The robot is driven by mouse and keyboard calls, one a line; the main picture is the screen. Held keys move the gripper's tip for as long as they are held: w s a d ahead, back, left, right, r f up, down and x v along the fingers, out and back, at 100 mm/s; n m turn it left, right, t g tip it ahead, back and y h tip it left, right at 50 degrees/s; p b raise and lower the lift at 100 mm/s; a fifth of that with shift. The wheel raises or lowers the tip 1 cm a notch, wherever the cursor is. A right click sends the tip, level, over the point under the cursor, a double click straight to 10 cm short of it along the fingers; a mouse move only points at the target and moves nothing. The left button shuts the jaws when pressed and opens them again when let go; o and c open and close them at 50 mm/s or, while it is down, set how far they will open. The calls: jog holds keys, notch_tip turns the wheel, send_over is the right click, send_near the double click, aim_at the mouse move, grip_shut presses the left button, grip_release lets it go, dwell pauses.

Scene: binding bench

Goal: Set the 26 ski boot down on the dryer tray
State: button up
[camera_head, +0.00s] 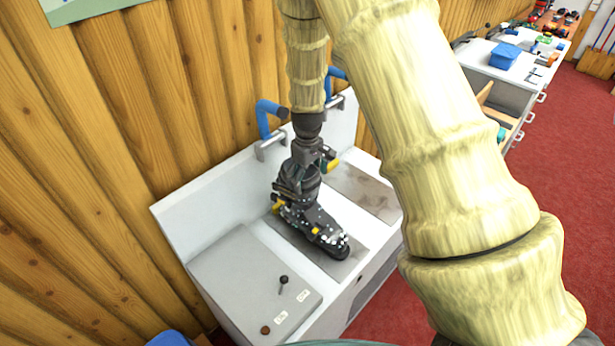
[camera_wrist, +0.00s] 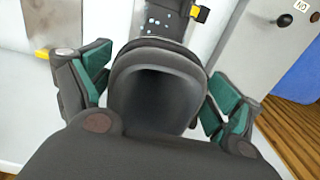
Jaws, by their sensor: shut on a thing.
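A dark grey ski boot (camera_head: 315,222) with yellow buckles stands upright over a grey tray (camera_head: 340,267) of the white dryer unit. Its toe points toward the front right in the head view. I cannot tell whether its sole touches the tray. My gripper (camera_head: 302,165) points down at the boot's cuff. In the wrist view, the green-padded fingers of my gripper (camera_wrist: 160,100) sit on either side of the boot's cuff (camera_wrist: 160,57), shut on it. The number on the boot is not readable.
A second grey tray (camera_head: 364,190) lies empty to the right. A grey box with a black lever (camera_head: 283,281) stands to the left. A white bench (camera_head: 490,62) with a blue box (camera_head: 504,56) is farther right.

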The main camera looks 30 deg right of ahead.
jog(key=shift+f, duration=0.3)
dwell(0.4)
jog(key=o, duration=1.8)
notch_tip(320, 180, up, 12)
